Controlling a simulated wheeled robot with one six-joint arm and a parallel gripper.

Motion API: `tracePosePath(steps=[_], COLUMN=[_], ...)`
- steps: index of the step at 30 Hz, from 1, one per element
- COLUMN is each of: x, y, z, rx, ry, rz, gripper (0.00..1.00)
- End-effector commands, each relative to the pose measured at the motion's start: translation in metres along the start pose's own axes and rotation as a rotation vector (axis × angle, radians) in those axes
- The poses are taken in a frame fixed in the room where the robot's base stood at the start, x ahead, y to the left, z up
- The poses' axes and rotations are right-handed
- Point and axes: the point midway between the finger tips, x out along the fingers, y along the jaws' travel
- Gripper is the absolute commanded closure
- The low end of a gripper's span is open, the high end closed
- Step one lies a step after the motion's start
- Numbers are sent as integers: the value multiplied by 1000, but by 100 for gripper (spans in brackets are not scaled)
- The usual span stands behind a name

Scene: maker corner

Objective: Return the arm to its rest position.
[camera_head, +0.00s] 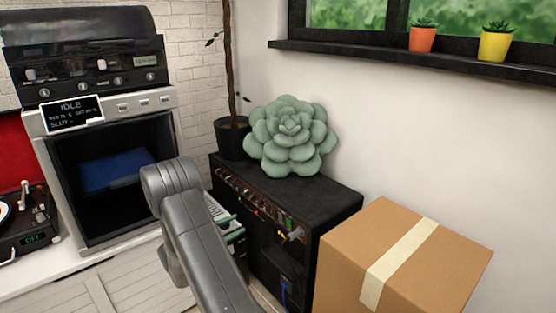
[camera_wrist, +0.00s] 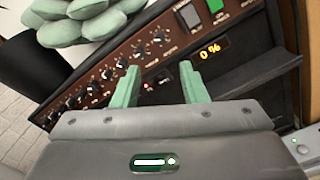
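My grey arm (camera_head: 196,225) reaches up from the bottom of the head view, in front of the oven and the black amplifier-like unit. Its bent joint is near the picture's middle left. My gripper is not clearly seen in the head view. In the wrist view my gripper (camera_wrist: 160,78) has two green fingers standing apart, with nothing visible between them. They point at the brown control panel (camera_wrist: 155,62) of the black unit, with its knobs, a green button and an orange "0 %" display. I cannot tell whether the fingertips touch the panel.
The black unit (camera_head: 330,196) bears a green succulent-shaped cushion (camera_head: 290,138) and a dark plant pot (camera_head: 232,140). A taped cardboard box (camera_head: 340,255) stands at right. An open-fronted oven (camera_head: 70,165) with a blue item (camera_head: 112,170) inside and a turntable (camera_head: 30,225) are at left.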

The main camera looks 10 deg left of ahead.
Motion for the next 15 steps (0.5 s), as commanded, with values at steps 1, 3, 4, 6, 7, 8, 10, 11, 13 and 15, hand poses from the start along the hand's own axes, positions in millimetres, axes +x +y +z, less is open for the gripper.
tracePosePath(steps=[1, 3, 4, 6, 7, 8, 10, 11, 13, 15], x=[10, 24, 31, 45, 51, 57, 70, 76, 88, 99], y=[-2, -2, -2, -2, -2, -2, -2, -2, -2, -2], z=[-2, -2, -2, -2, -2, -2, -2, -2, -2, -1], rx=[1, 3, 3, 3, 3, 2, 3, 3, 3, 3], ry=[-2, -2, -2, -3, -2, -2, -3, -2, -2, -2], rz=[-4, -5, -5, -5, -4, -4, -3, -4, -3, -3], gripper=[61, 61, 61, 61, 61, 61, 61, 61, 61, 61])
